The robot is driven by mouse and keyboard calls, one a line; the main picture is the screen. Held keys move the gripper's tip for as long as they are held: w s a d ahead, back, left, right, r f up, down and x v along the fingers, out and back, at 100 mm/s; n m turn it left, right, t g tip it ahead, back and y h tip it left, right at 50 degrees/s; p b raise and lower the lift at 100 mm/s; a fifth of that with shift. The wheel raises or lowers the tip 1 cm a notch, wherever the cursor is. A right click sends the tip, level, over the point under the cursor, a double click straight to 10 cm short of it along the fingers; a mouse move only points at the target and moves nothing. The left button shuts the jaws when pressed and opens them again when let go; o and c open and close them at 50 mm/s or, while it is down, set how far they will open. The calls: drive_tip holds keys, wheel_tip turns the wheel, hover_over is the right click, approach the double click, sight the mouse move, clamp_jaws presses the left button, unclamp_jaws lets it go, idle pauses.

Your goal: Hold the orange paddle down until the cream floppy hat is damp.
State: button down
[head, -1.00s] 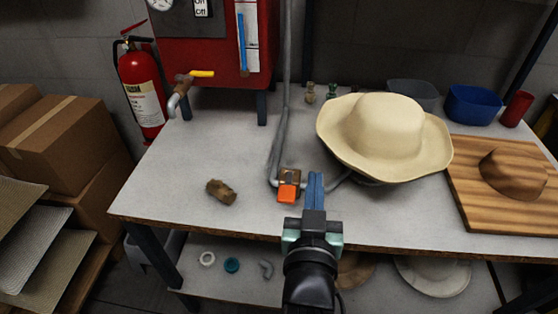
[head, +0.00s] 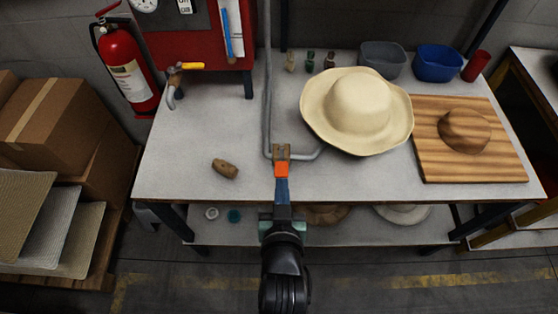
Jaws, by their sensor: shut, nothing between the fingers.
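The orange paddle (head: 281,169) is on a small brass-coloured valve at the front of the grey pipe, near the table's front edge. The cream floppy hat (head: 357,108) sits to the right of the pipe, brim spread. I cannot tell from its look whether it is damp. My gripper (head: 282,181) is shut and empty, with its blue fingers reaching from the front edge up to the paddle. The fingertips overlap the paddle's near edge in the picture; I cannot tell whether they touch or press it.
A brown piece (head: 225,168) lies left of the paddle. A wooden board (head: 440,160) with a brown hat block (head: 464,132) is on the right. Grey (head: 383,59) and blue (head: 438,63) bins and a red cup (head: 476,66) stand behind. The red boiler (head: 200,45) is at back left.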

idle(0.3)
hover_over(282, 172)
wheel_tip(282, 172, down, 4)
drive_tip(key=shift+p, duration=0.35)
drive_tip(key=f, duration=0.1)
drive_tip(key=s+f, duration=0.1)
drive_tip(key=shift+f, duration=0.9)
drive_tip(key=f+b, duration=0.1)
drive_tip(key=s+f+b, duration=0.1)
drive_tip(key=f+b, duration=0.1)
drive_tip(key=shift+f, duration=0.25)
drive_tip(key=shift+r+p, duration=0.3)
drive_tip(key=shift+r, duration=0.05)
idle(4.7)
